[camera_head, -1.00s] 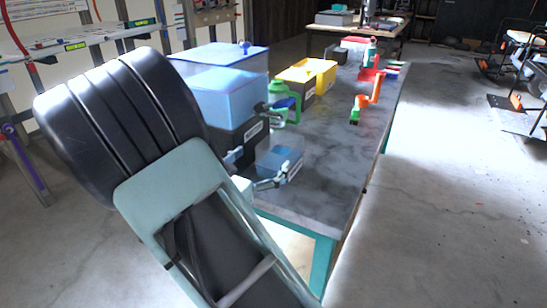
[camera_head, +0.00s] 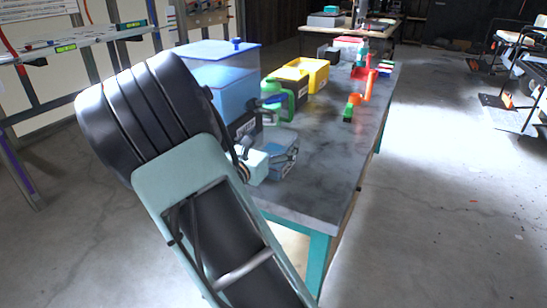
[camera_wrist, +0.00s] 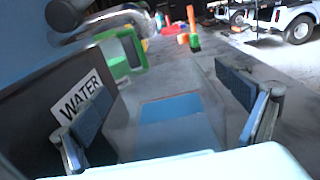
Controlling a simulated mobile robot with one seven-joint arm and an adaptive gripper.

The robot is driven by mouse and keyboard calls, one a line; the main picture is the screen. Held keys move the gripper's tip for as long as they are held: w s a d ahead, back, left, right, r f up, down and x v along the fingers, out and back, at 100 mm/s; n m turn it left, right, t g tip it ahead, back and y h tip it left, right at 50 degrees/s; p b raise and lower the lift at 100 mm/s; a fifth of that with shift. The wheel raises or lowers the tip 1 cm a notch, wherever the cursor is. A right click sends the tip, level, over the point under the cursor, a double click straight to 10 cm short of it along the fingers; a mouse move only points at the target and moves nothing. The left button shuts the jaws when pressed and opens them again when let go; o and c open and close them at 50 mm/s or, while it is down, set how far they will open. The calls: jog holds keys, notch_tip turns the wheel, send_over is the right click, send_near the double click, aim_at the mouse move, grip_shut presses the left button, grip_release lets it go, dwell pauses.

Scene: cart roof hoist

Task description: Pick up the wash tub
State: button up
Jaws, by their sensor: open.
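A small see-through tub with blue in its lower part, which I take for the wash tub, stands on the grey table beside a dark box labelled WATER. It shows in the head view (camera_head: 284,160) and between my fingers in the wrist view (camera_wrist: 172,108). My gripper (camera_wrist: 168,118) is open, with one dark finger pad on the left and one on the right of the tub. I cannot tell whether either pad touches it. The gripper's pale body hides the tub's near part in the wrist view, and my arm covers much of the head view's left.
The dark WATER box (camera_wrist: 50,90) with a large blue tank (camera_head: 222,85) stands close on the left. A green jug (camera_head: 287,97) and a yellow bin (camera_head: 310,72) are behind the tub. An orange-and-green tool (camera_head: 350,108) lies farther back. The table's right side (camera_head: 320,175) is clear.

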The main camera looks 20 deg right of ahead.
jog(key=shift+c, duration=0.7)
jog(key=c, duration=2)
jog(key=shift+c, duration=0.2)
jog(key=shift+r, duration=0.2)
